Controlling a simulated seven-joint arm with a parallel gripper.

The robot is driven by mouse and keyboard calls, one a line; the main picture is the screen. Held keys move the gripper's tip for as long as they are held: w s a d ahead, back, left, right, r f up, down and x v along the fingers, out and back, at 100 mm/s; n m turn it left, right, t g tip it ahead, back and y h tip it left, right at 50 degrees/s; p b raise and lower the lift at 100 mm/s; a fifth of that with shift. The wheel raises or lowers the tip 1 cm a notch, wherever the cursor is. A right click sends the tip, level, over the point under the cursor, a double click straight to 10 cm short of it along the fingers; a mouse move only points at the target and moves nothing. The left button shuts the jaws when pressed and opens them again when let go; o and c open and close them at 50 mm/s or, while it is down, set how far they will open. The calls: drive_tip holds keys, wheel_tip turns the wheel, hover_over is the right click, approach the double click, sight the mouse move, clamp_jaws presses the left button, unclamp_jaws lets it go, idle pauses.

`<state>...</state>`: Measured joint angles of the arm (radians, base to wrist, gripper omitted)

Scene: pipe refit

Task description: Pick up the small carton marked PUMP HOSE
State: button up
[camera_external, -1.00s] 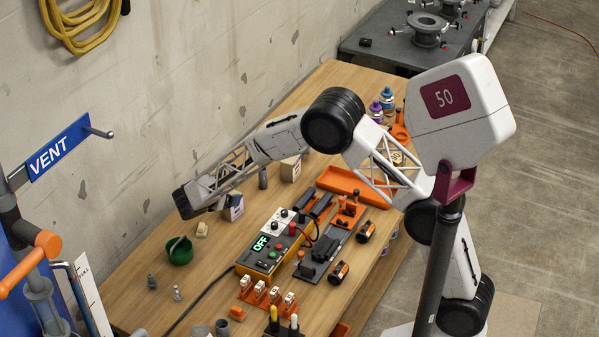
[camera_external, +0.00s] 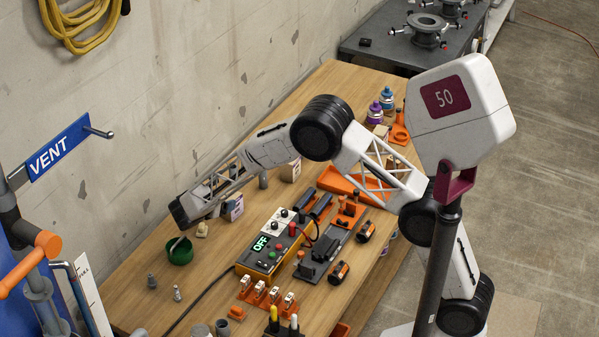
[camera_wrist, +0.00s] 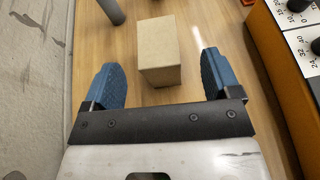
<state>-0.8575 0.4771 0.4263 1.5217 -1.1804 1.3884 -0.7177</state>
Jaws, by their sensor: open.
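A small brown carton (camera_wrist: 160,50) stands ahead of and between the two blue fingers of my gripper (camera_wrist: 159,70) in the wrist view. The faces seen there are plain. The fingers are spread, with nothing held. In the external view a small carton (camera_external: 235,208) with a coloured label stands beside the end of my arm, partly hidden by it. Another small carton (camera_external: 291,170) stands farther back by the wall, also partly hidden. I cannot read lettering on either, so I cannot tell which is marked PUMP HOSE.
A grey cylinder (camera_external: 263,178) stands between the two cartons. An orange-edged control box (camera_external: 268,250) with an OFF display lies to the right. A green bowl (camera_external: 180,251) and a small pale object (camera_external: 202,230) are near my arm's end.

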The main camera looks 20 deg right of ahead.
drive_tip(key=shift+w+d, duration=0.2)
drive_tip(key=shift+x, duration=2.5)
drive_tip(key=shift+w+a, duration=0.1)
drive_tip(key=shift+w, duration=0.05)
drive_tip(key=shift+c, duration=0.3)
drive_tip(key=c, duration=1)
